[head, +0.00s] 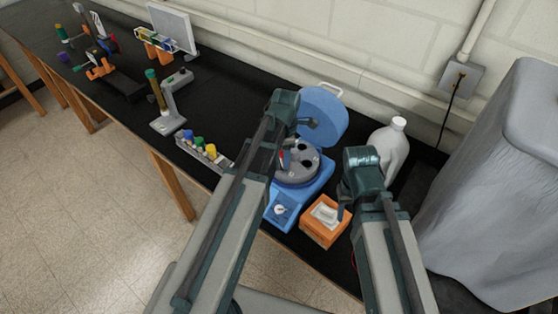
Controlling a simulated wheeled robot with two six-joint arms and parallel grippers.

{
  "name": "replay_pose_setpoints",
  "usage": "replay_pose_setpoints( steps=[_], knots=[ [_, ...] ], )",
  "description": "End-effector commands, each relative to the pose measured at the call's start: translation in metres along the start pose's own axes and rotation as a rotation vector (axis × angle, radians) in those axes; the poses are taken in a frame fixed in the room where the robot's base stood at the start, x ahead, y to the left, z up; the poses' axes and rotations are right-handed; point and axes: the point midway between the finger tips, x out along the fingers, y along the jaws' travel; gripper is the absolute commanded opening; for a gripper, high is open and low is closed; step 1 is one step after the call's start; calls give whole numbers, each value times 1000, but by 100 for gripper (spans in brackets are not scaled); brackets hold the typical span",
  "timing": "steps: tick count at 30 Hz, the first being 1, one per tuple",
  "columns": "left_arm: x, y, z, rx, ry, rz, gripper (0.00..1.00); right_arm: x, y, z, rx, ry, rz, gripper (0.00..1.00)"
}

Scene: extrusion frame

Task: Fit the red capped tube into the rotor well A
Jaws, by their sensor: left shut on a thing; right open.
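The blue centrifuge (318,188) stands on the black bench with its round lid (325,112) open. Its grey rotor (298,176) has dark wells; no letter is legible, so I cannot tell which is well A. A small red part, seemingly the red capped tube (283,157), shows at the rotor's left side, beside my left arm. My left gripper (281,143) is above that side of the rotor and shut on the tube, its fingers mostly hidden. Whether the tube's lower end is inside a well is hidden. My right gripper (342,206) is open and empty, above the orange box.
The orange box (322,232) with white contents sits right of the centrifuge. A white bottle (391,148) stands behind my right arm. A rack (220,164) with coloured caps and a grey stand (170,108) lie left. A large grey bin (500,190) is at right.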

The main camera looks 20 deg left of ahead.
Motion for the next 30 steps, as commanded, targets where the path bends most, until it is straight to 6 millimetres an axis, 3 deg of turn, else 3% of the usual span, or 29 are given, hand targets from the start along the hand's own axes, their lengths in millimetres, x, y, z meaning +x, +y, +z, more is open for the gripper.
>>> replay_pose_setpoints(
  steps=[1,8,9,14,30],
  knots=[
    [11,-3,4,3,-1,-1,0,11,-1,-1,-1,0,0,50],
    [8,-3,7,0,-3,1,0,8,-1,-1,-1,0,1,50],
    [8,-3,7,0,-3,1,47,8,-1,0,-1,0,1,50],
    [8,-3,6,-1,-2,1,74,8,-1,-1,-1,0,1,50],
    [-3,-4,6,-1,-1,-1,74,-3,0,0,-1,0,0,50]
  ],
)
